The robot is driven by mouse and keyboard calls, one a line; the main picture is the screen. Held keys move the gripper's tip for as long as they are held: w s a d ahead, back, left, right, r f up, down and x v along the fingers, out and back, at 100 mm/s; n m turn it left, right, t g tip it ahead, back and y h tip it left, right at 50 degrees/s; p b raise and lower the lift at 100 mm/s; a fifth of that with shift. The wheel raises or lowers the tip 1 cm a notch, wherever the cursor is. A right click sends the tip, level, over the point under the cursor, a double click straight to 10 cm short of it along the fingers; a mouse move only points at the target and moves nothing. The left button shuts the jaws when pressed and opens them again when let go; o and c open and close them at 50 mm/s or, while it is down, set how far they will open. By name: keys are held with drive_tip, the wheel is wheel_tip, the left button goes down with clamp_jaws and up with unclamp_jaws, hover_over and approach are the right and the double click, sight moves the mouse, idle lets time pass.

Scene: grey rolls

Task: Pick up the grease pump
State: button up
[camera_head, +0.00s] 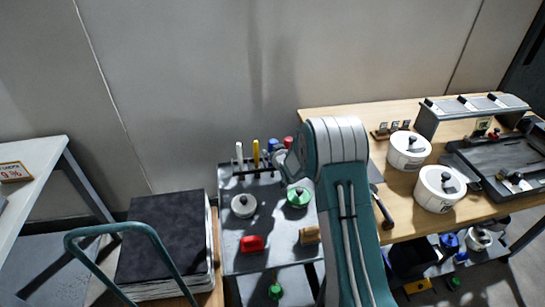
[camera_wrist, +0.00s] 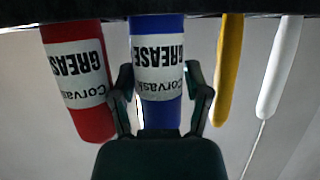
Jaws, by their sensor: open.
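Two grease pumps labelled "GREASE" appear upside down in the wrist view: a blue one (camera_wrist: 158,70) in the middle and a red one (camera_wrist: 77,80) to its left. My gripper (camera_wrist: 161,78) is open, with one finger on each side of the blue grease pump. I cannot tell whether the fingers touch it. In the head view, the blue top (camera_head: 272,144) and red top (camera_head: 288,142) show at the back of the grey cart, beside my arm. My arm hides most of the gripper there.
A yellow handle (camera_wrist: 228,68) and a white handle (camera_wrist: 279,68) stand beside the blue pump. The grey cart (camera_head: 270,220) also carries a white roll (camera_head: 244,205), a green roll (camera_head: 298,197) and a red item (camera_head: 251,244). A wooden workbench (camera_head: 400,190) stands to the right.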

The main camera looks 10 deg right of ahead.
drive_tip(key=shift+c, duration=0.2)
drive_tip(key=shift+r, duration=0.1)
drive_tip(key=c, duration=0.8)
drive_tip(key=shift+o, duration=0.2)
